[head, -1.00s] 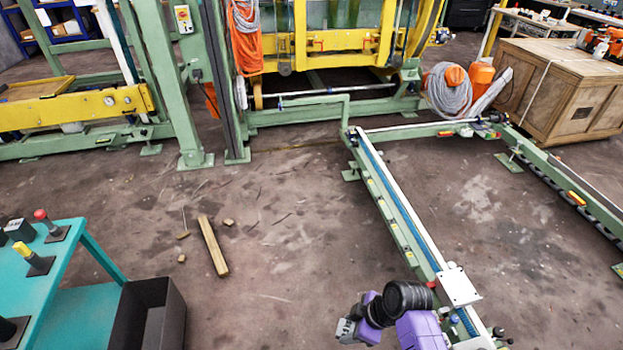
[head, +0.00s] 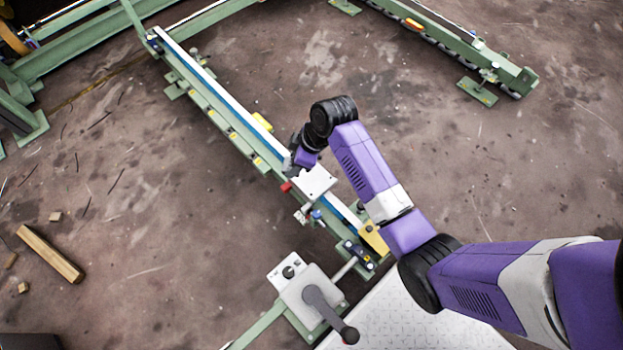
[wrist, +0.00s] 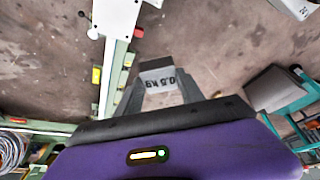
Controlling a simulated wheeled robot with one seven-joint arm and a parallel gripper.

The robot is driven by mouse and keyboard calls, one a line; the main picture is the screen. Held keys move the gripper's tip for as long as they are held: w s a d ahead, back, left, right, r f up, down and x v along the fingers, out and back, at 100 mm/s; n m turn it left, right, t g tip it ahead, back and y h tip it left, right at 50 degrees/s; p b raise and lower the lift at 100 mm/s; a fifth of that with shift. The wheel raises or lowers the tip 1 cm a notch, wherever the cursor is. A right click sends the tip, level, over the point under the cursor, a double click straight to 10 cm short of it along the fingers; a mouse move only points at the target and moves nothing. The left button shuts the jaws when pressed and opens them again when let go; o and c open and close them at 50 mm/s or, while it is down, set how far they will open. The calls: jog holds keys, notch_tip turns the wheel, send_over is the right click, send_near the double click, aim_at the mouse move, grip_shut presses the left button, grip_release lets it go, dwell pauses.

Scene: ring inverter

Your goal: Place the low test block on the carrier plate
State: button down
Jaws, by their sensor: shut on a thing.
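The low test block (wrist: 158,78) is a small grey block with upside-down "0.5 kg" lettering in the wrist view. My gripper (wrist: 160,86) is shut on it, with a grey finger on each side. The carrier plate (head: 315,181) is a small white plate with dark holes on the rail in the head view. It also shows at the top of the wrist view (wrist: 117,14), apart from the block. In the head view my gripper's purple body (head: 306,158) is just beyond the plate, over the rail; its fingers and the block cannot be made out.
The green rail (head: 222,110) with a white and blue top runs diagonally under my arm. A red knob (head: 286,187) is beside the plate, and a yellow piece (head: 373,238) lies along the rail. A crank lever (head: 328,315) stands at the front.

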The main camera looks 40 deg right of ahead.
aim_at(309, 175)
jog(key=w+d+f+m+t+h+b, duration=0.1)
jog(key=w+d+f+m+h+b, duration=0.3)
jog(key=d+m+b, duration=0.8)
jog(key=f+n+b, duration=0.1)
jog(key=f+b, duration=0.2)
jog(key=f, duration=0.4)
jog(key=a+f+n+y+b, duration=0.1)
jog(key=f+n+b, duration=0.1)
jog(key=f+b, duration=0.2)
jog(key=a+f+n+b, duration=0.1)
jog(key=f+b, duration=0.3)
jog(key=f, duration=0.5)
jog(key=shift+s+a+f+n, duration=0.1)
jog(key=shift+s+f+n, duration=0.15)
jog(key=shift+f+n, duration=0.15)
jog(key=shift+b, duration=0.3)
jog(key=shift+f, duration=0.15)
jog(key=c, duration=0.7)
grip_release()
jog(key=p+v, duration=0.3)
jog(key=v, duration=0.3)
jog(key=p+v, duration=0.3)
jog(key=v, duration=0.3)
jog(key=shift+d, duration=0.2)
